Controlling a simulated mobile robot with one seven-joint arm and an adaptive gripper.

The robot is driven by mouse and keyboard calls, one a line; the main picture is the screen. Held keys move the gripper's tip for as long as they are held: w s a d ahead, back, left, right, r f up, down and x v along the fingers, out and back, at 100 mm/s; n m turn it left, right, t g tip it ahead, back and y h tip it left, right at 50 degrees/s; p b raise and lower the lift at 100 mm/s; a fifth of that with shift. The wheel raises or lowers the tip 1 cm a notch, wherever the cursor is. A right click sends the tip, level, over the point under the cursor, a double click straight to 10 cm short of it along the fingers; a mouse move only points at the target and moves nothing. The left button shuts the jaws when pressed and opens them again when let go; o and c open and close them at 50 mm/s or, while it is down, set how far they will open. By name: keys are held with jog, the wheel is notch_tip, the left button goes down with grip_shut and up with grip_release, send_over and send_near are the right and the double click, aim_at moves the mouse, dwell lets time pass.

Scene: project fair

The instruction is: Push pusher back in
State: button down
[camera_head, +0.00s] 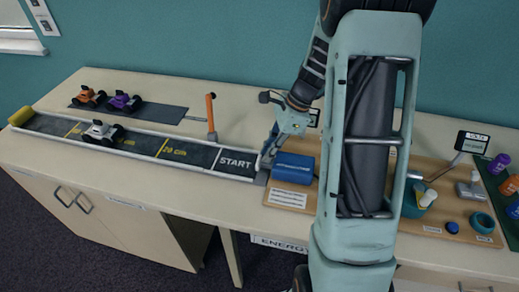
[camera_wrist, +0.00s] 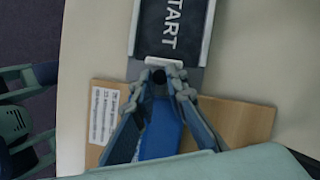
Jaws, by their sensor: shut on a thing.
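The blue launcher block (camera_head: 293,168) sits on the left part of a wooden board, at the START end of the dark track (camera_head: 185,150). In the wrist view the blue block (camera_wrist: 160,135) lies between and below my fingers. My gripper (camera_head: 268,160) points down at the gap between block and track. Its fingertips (camera_wrist: 160,73) are closed around a small dark piece, seemingly the pusher (camera_wrist: 159,83), just short of the track's end. A pale plate (camera_wrist: 165,62) lies just ahead of it. Most of the pusher is hidden by my fingers.
A white toy car (camera_head: 103,132) stands on the track; orange (camera_head: 88,96) and purple (camera_head: 124,102) cars stand behind it. A teal cup (camera_head: 415,200) and small items are on the board's right.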

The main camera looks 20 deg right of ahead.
jog(key=shift+d, duration=0.15)
jog(key=c, duration=1.9)
grip_release()
jog(key=shift+s+d, duration=0.1)
jog(key=shift+s, duration=0.05)
